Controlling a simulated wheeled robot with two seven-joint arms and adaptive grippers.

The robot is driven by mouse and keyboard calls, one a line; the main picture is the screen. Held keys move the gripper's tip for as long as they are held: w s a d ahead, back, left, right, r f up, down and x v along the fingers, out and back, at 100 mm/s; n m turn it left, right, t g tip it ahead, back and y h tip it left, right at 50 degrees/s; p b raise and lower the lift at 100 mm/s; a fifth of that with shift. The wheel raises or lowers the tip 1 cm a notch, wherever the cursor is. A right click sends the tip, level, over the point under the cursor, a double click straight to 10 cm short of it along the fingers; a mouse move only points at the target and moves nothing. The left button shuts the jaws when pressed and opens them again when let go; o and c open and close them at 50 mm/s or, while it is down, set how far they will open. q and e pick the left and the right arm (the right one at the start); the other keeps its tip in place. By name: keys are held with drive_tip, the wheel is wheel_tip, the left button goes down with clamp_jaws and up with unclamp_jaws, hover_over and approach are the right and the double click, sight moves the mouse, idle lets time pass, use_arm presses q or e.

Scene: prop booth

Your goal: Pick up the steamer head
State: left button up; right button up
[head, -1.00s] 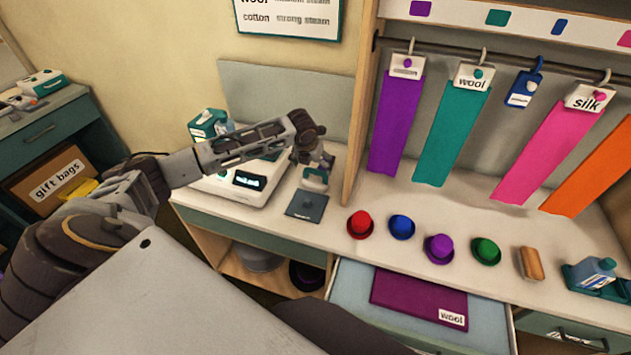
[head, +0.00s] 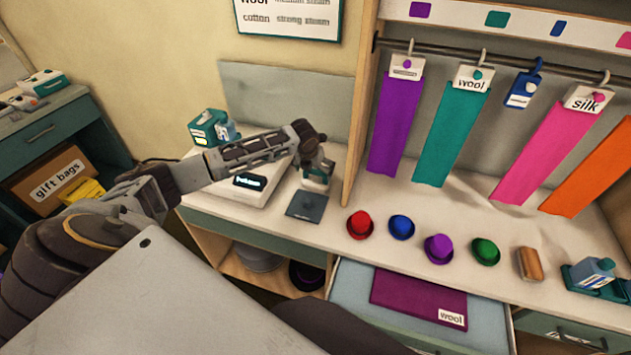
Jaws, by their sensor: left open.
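The steamer head (head: 317,182), a small white and teal piece, stands on the counter just behind a dark square pad. My left gripper (head: 317,163) reaches in from the left and points down at it, with its open fingers at the head's upper part. Whether the fingers touch it cannot be told, as the gripper hides part of it. The white steamer base (head: 232,195) with a lit display lies to the left, partly behind my left arm. My right gripper is not in view.
The dark pad (head: 306,206) lies in front of the head. A wooden divider (head: 362,110) rises close on the right. Several small hats line the right counter, above an open drawer (head: 355,285).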

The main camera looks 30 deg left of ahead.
sight(315, 171)
use_arm(q)
drive_tip(key=shift+x, duration=1.55)
drive_tip(key=shift+c, duration=0.4)
drive_tip(key=shift+a, duration=0.1)
drive_tip(key=c, duration=1.2)
drive_tip(key=shift+r, duration=0.15)
drive_tip(key=shift+r, duration=4.9)
